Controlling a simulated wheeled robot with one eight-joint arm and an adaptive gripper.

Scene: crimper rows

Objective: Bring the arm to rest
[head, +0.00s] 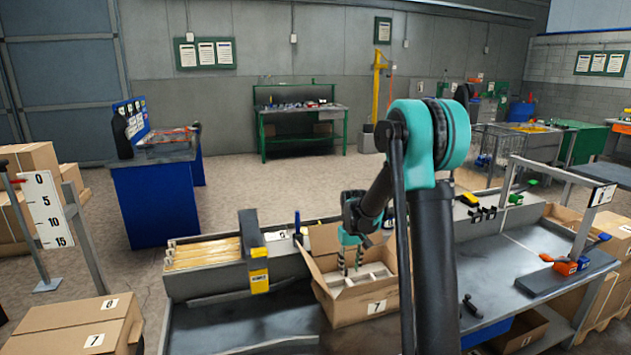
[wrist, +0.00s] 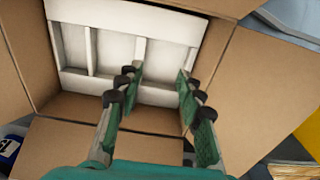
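The white divider (wrist: 140,52) inside the box forms several compartments, and those in view look empty. The lower part of the box's inside is partly hidden by my fingers.
A yellow and dark post (head: 256,265) stands left of the box, beside a tray of yellow strips (head: 203,252). A small dark tool (head: 471,306) lies on the bench to the right. Orange and blue tools (head: 566,266) sit by a metal frame farther right.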

